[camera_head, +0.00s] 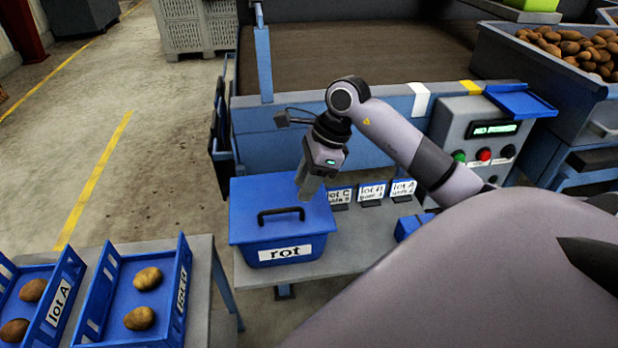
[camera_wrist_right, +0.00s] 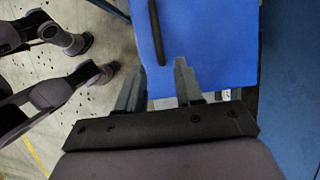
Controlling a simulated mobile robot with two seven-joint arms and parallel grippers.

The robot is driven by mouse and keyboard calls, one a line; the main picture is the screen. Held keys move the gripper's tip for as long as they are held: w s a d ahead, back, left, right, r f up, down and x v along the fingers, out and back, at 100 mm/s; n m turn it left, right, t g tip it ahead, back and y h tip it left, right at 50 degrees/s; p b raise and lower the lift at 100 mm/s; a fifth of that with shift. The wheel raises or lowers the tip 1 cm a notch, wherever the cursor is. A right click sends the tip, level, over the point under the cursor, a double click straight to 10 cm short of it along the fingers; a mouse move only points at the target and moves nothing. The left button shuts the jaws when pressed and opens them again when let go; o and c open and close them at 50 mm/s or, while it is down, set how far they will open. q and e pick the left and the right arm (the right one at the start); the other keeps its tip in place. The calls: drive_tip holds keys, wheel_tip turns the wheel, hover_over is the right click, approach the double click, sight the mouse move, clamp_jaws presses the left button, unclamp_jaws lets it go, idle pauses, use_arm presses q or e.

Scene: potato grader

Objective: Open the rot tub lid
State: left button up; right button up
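The blue rot tub (camera_head: 240,252) stands on a grey bench, with a white "rot" label on its front. Its blue lid (camera_head: 248,195) lies flat and closed on top; it also shows in the right wrist view (camera_wrist_right: 215,40). A black bar handle (camera_head: 280,212) crosses the lid, and it shows in the right wrist view (camera_wrist_right: 156,45). My right gripper (camera_head: 308,188) points down over the lid near the handle's right end. Its fingers are apart and empty in the wrist view (camera_wrist_right: 160,68), with the handle ahead between them. Contact with the lid cannot be told. My left gripper is not identifiable.
Small lot C (camera_head: 340,195), lot B (camera_head: 372,191) and lot A (camera_head: 403,187) signs stand right of the tub. Blue trays with potatoes (camera_head: 150,255) sit at lower left. A control box (camera_head: 470,125) and potato bin (camera_head: 520,60) are at right. Floor at left is clear.

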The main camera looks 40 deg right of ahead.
sight(293, 208)
drive_tip(key=b+x, duration=0.4)
drive_tip(key=x, duration=0.2)
drive_tip(key=shift+f, duration=0.25)
drive_tip(key=shift+w+a+f+b, duration=0.15)
drive_tip(key=shift+a+f+b, duration=0.15)
drive_tip(key=shift+f+b, duration=0.3)
drive_tip(key=shift+f, duration=0.1)
clamp_jaws()
